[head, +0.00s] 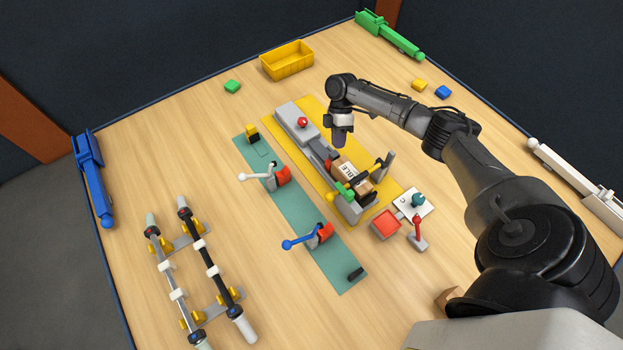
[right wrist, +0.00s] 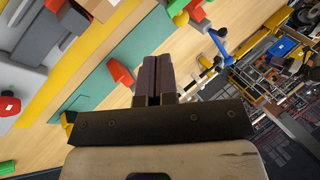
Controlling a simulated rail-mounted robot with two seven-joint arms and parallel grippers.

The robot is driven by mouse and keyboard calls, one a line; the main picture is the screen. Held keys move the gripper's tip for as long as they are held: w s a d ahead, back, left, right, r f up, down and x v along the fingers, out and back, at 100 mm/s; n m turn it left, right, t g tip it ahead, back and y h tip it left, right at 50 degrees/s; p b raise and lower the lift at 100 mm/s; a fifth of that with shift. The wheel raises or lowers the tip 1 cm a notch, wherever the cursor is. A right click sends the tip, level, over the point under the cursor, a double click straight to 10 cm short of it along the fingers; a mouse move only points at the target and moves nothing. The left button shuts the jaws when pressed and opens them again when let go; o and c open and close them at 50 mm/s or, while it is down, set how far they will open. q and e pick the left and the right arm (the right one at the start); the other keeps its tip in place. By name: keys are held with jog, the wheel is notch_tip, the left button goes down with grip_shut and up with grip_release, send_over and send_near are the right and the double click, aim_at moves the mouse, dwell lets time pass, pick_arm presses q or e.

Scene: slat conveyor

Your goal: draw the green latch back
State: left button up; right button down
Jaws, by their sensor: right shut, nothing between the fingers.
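A small green part (head: 344,190), which looks like a latch handle, sits at the near end of the grey slat conveyor (head: 347,210), beside brown boxes (head: 350,172). A larger green bolt-like device (head: 390,36) is fixed along the far table edge. I cannot tell for certain which is the green latch. My right gripper (head: 340,137) points down above the conveyor's middle, apart from both. In the right wrist view its fingers (right wrist: 157,75) are together and empty; a green piece (right wrist: 178,10) shows at the top edge. My left gripper is out of view.
A teal strip (head: 300,215) with white and blue levers (head: 290,243) lies left of the conveyor. A red knob lever (head: 417,230) stands at its right. A yellow bin (head: 287,61) is at the back. The table left of the teal strip has free room.

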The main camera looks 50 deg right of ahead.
aim_at(344, 196)
jog(key=shift+s+a+r+n+y, duration=0.1)
jog(key=shift+s+a+n+y, duration=0.1)
jog(key=shift+n, duration=0.65)
jog(key=shift+s+a+r+n+y, duration=0.1)
jog(key=shift+s+r+n+y, duration=0.1)
jog(key=shift+n, duration=0.7)
jog(key=shift+s+a+r+n+y, duration=0.1)
jog(key=shift+s+a+n, duration=0.1)
jog(key=shift+n, duration=0.65)
jog(key=p+x, duration=0.2)
jog(key=x, duration=0.8)
jog(key=shift+s, duration=0.15)
jog(key=shift+s+a+r+p, duration=0.1)
jog(key=shift+s+a+p, duration=0.05)
jog(key=shift+s+p, duration=0.35)
jog(key=shift+s+a+r+p, duration=0.1)
jog(key=shift+s+p, duration=0.25)
jog(key=shift+s, duration=0.2)
jog(key=shift+s+a+f+p, duration=0.1)
jog(key=shift+s+a+p, duration=0.1)
jog(key=shift+s, duration=0.2)
jog(key=shift+s+a+f+p, duration=0.1)
jog(key=shift+s+p, duration=0.05)
jog(key=shift+s, duration=0.25)
